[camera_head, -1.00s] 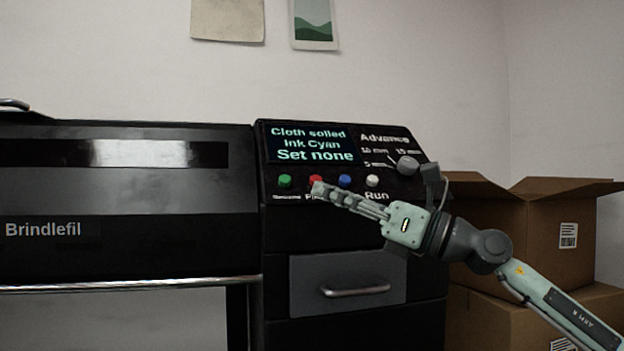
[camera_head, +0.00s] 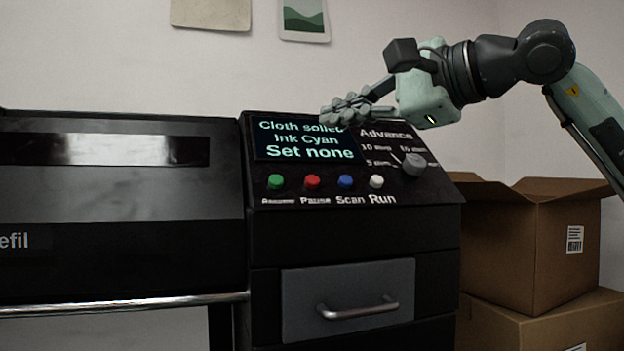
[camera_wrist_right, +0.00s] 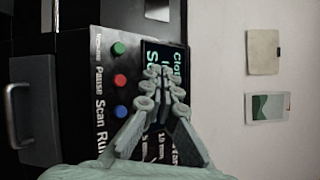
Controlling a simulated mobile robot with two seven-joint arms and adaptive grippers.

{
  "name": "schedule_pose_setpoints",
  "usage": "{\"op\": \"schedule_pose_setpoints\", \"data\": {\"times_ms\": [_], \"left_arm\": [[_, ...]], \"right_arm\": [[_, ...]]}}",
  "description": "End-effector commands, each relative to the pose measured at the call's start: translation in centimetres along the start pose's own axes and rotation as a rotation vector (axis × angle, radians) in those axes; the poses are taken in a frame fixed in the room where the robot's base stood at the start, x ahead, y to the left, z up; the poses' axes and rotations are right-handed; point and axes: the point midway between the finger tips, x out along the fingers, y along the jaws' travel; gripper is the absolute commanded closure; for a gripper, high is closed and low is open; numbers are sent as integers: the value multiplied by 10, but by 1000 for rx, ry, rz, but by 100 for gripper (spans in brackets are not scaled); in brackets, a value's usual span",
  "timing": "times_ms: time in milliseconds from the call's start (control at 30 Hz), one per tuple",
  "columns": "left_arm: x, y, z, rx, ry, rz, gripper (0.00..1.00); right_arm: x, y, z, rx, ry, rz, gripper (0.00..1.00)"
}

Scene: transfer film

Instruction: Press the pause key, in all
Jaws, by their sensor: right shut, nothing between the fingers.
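The pause key is the red button (camera_head: 312,182) above the label "Pause" on the black control panel (camera_head: 420,195); it also shows in the right wrist view (camera_wrist_right: 120,81). A green, a blue (camera_head: 345,182) and a white button share its row. My right gripper (camera_head: 328,116) is shut and empty, in front of the upper right of the screen (camera_head: 300,153), above and apart from the buttons. In the right wrist view its fingers cover part of the screen. The screen reads "Cloth soiled", "Ink Cyan", "Set none". My left gripper is not in view.
A grey knob (camera_head: 414,164) sticks out at the panel's right, under "Advance". A grey drawer (camera_head: 370,285) with a bar handle is below the panel. Cardboard boxes (camera_head: 510,240) stand at the right. The space in front of the buttons is clear.

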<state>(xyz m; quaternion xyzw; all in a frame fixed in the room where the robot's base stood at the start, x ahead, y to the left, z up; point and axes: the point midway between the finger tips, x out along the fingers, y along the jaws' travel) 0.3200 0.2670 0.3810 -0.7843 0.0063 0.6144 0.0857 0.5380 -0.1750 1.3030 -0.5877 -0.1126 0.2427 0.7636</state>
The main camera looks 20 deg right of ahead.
Motion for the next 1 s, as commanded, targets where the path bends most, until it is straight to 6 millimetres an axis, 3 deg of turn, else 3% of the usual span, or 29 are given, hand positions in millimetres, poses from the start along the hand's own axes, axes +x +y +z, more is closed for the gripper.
{"op": "schedule_pose_setpoints", "data": {"times_ms": [267, 700, 1000], "left_arm": [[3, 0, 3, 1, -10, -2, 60], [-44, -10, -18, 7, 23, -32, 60], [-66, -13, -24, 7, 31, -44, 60]], "right_arm": [[6, 6, -4, 4, -1, 2, 100], [46, 37, -34, 6, -4, 3, 100], [61, 45, -44, 4, -3, 1, 100]]}}
